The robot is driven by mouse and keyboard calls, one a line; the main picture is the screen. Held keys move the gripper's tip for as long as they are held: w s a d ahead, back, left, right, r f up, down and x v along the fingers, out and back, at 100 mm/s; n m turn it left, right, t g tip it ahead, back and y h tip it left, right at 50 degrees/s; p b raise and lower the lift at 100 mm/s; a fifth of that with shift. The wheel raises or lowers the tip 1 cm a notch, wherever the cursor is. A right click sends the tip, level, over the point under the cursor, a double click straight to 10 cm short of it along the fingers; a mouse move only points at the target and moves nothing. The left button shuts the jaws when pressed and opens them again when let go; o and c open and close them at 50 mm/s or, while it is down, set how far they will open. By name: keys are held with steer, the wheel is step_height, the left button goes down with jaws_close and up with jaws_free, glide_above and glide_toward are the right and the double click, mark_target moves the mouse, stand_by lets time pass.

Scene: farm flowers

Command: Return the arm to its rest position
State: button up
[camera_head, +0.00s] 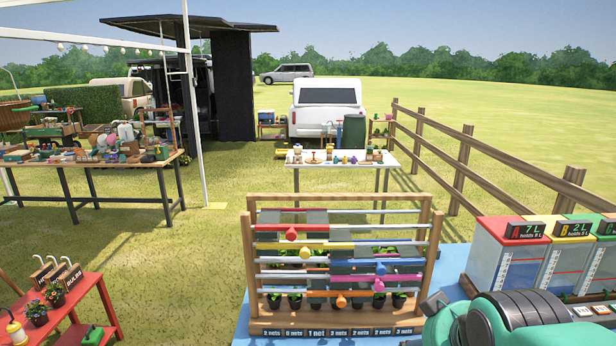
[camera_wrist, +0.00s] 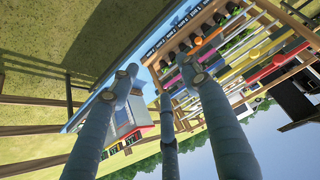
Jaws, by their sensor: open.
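My gripper (camera_wrist: 162,75) shows in the wrist view with its grey fingers spread apart and nothing between them. It hangs in the air, and the picture is tilted. Beyond the fingertips is the wooden rack (camera_wrist: 208,72) with coloured rods. My arm shows in part at the lower right of the head view, a green and dark joint beside the rack. The gripper itself is not visible in the head view. The rack (camera_head: 433,265) stands upright there, with small plants behind its rods and net-count labels along its base.
Red (camera_head: 508,250) and yellow (camera_head: 560,254) topped litre containers stand at the right, close to my arm. The rack is on a blue-topped table (camera_head: 240,325). A red bench (camera_head: 88,288) is at the left. A wooden fence (camera_head: 462,165) runs behind the containers. Grass between is open.

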steer(key=s+g, duration=0.1)
steer(key=s, duration=0.9)
steer(key=shift+a+r+g, duration=0.3)
steer(key=shift+r, duration=0.05)
